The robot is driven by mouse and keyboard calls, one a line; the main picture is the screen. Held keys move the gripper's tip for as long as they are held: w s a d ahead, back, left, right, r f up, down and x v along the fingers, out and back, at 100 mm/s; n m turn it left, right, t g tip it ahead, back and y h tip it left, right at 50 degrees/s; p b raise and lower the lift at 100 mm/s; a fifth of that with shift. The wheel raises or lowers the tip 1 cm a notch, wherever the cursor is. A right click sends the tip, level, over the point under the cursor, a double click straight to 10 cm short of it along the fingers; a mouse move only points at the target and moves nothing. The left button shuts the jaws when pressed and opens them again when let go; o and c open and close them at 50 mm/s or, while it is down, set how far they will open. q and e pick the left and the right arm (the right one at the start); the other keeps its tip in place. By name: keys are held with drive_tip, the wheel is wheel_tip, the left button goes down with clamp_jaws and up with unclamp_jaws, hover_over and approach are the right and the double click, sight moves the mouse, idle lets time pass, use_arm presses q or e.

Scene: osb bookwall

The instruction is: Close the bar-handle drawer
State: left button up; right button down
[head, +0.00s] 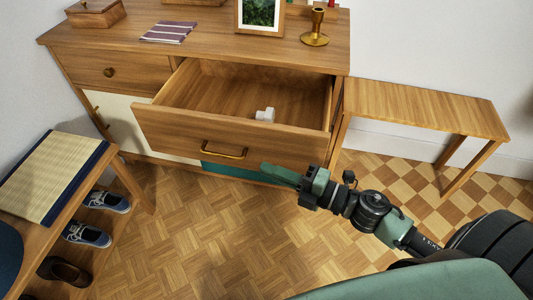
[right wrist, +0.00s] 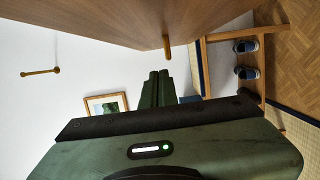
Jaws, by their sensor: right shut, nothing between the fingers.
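The wooden bar-handle drawer (head: 180,126) stands pulled out from the sideboard. Its brass bar handle (head: 224,151) is on the front panel. A small white object (head: 265,115) lies inside the drawer. My right gripper (head: 268,169) is shut and empty, in front of the drawer front and to the right of the handle. In the right wrist view the shut fingers (right wrist: 158,76) point toward the underside of a wooden panel, with a handle (right wrist: 167,47) sticking out beyond them. I cannot tell whether the fingers touch the drawer. My left gripper is out of view.
The sideboard top (head: 215,45) holds a box (head: 95,14), a striped cloth (head: 168,32), a picture frame (head: 259,16) and a brass candlestick (head: 315,32). A wooden bench (head: 425,105) stands right. A shoe bench (head: 50,175) stands left. The parquet floor between is clear.

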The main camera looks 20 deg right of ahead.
sight(268, 154)
drive_tip(key=w, duration=0.4)
drive_tip(key=shift+w+d, duration=0.15)
drive_tip(key=shift+d, duration=0.05)
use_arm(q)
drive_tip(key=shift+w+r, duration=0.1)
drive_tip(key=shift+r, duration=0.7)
use_arm(e)
drive_tip(key=shift+w+d, duration=0.25)
drive_tip(key=shift+w, duration=0.1)
drive_tip(key=shift+d, duration=0.1)
